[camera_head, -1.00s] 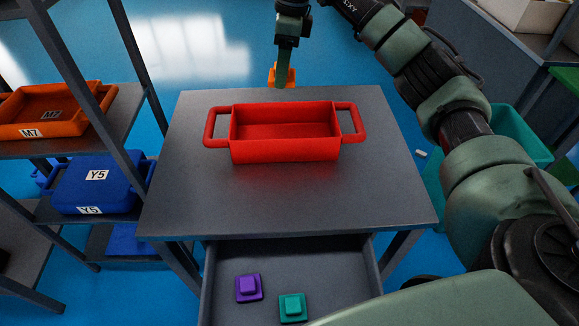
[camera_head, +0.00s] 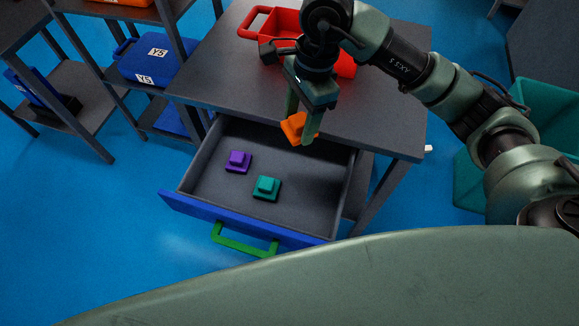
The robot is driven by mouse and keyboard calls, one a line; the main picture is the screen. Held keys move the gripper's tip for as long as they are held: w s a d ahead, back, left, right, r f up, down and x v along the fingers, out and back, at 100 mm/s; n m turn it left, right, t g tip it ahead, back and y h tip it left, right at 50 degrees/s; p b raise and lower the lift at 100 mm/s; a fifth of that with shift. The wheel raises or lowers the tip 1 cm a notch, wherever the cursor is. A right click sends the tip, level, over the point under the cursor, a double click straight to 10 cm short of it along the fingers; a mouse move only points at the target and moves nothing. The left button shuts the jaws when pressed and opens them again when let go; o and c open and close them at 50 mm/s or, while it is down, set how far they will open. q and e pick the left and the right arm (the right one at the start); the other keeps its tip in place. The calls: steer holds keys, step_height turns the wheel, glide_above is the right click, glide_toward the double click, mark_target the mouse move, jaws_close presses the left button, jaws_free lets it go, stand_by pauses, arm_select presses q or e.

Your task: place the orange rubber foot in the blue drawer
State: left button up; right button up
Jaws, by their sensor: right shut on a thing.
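My right gripper (camera_head: 301,126) is shut on the orange rubber foot (camera_head: 293,127), a small square block. It holds the foot in the air, over the back right part of the open drawer in this view. The blue drawer (camera_head: 190,206) is pulled out of the grey table, with a blue front, a green handle (camera_head: 245,244) and a grey inside. A purple foot (camera_head: 238,161) and a teal foot (camera_head: 266,188) lie on its floor. My left gripper is not in view.
A red bin with handles (camera_head: 346,67) stands on the grey table (camera_head: 225,65), partly hidden behind my right arm. Shelves at the left hold a blue box marked Y5 (camera_head: 152,62). A teal bin (camera_head: 474,178) stands on the floor at the right. The drawer's right side is bare.

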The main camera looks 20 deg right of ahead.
glide_above(295, 176)
steer(key=f, duration=0.9)
steer(key=f+p, duration=0.1)
steer(key=f, duration=0.4)
steer(key=shift+d, duration=0.3)
step_height(295, 176, down, 5)
steer(key=shift+w+f, duration=0.1)
steer(key=shift+f, duration=0.1)
steer(key=shift+f, duration=0.2)
steer(key=o, duration=1.5)
steer(key=shift+c, duration=0.2)
